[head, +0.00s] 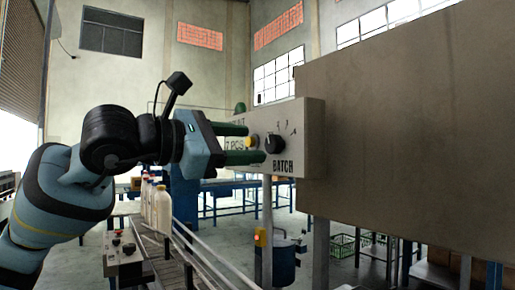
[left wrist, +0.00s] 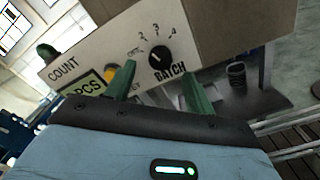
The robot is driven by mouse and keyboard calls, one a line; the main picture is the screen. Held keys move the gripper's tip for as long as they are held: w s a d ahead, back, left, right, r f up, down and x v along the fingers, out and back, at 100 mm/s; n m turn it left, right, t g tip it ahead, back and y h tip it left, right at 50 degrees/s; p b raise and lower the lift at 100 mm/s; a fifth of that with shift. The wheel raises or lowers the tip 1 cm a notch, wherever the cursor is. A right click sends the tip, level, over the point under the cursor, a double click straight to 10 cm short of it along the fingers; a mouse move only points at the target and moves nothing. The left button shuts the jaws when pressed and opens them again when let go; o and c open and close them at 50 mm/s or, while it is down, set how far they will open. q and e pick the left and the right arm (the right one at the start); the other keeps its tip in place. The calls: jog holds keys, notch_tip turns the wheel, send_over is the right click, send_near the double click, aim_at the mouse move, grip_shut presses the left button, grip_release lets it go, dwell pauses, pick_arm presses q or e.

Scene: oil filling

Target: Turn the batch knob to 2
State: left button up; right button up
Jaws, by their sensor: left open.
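The batch knob (head: 274,144) is a round black dial on a beige control box, above the word BATCH. In the left wrist view the knob (left wrist: 159,58) has an arc of numbers around it, with 2, 3 and 4 readable; its exact setting is too small to tell. My left gripper (head: 254,144) is open, its two green fingers pointing at the panel, just short of the knob. In the left wrist view the fingers (left wrist: 156,84) stand to either side below the knob, apart from it, with nothing between them. My right gripper is out of view.
A yellow button (left wrist: 111,74) and a green PCS display (left wrist: 82,96) sit left of the knob. A large brown panel (head: 410,130) fills the right side. White bottles (head: 163,208) stand on a conveyor below, near a smaller button box (head: 124,262).

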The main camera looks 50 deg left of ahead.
pick_arm(q)
jog(key=s, duration=0.3)
jog(key=shift+s+a+b, duration=0.15)
jog(key=shift+s+b, duration=0.1)
jog(key=shift+b, duration=0.05)
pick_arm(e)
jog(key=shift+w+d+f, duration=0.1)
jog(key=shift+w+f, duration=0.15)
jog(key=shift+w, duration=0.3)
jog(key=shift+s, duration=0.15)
